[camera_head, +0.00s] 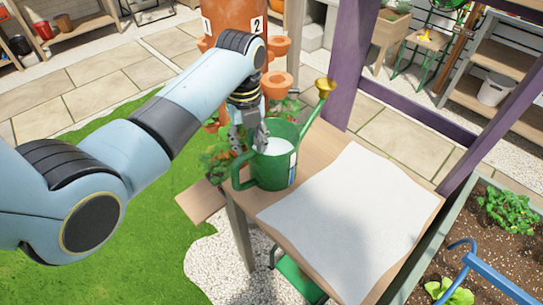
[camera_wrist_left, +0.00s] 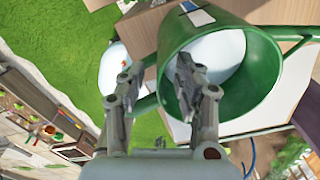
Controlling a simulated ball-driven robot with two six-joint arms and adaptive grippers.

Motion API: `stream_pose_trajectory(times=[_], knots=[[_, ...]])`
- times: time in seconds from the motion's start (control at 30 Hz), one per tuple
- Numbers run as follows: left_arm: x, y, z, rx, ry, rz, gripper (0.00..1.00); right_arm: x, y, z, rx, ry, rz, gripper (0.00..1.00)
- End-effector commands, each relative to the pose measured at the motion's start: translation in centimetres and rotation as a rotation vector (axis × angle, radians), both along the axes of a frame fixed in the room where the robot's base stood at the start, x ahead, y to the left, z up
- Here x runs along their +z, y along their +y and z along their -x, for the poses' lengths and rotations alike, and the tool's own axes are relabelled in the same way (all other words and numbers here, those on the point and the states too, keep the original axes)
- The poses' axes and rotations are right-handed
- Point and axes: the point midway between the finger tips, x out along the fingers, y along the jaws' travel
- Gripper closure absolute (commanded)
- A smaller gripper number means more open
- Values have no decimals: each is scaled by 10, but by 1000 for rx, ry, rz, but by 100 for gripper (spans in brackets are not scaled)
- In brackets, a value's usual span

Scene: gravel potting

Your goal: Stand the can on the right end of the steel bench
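The can is a green watering can (camera_head: 285,178) with a brass rose on its spout and a pale, white-looking inside. Contact cannot be told. My right gripper is out of view. I cannot make out a steel bench.
A large white sheet (camera_head: 350,220) covers much of the tabletop right of the can. A purple post (camera_head: 352,60) rises behind. A terracotta planter (camera_head: 230,18) with plants is beyond the can. A soil bed (camera_head: 515,245) with a blue tubular frame (camera_head: 485,265) lies right.

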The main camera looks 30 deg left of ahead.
Motion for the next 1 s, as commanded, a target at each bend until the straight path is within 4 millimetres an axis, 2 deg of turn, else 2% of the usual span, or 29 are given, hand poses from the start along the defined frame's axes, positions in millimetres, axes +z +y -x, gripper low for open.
stream_pose_trajectory(times=[0.17, 0.4, 0.7, 0.97, 1.0], knots=[[-15, -2, 2, 1, 1, 0, 67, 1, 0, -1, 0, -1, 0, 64], [-52, -5, 4, 2, 2, -1, 67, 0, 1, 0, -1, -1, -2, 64], [-58, -5, 4, 2, -1, -1, 67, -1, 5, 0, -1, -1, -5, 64], [-57, -5, 4, 2, -1, 0, 100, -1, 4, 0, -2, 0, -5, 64], [-57, -5, 4, 2, -1, -1, 100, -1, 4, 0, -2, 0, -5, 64]])
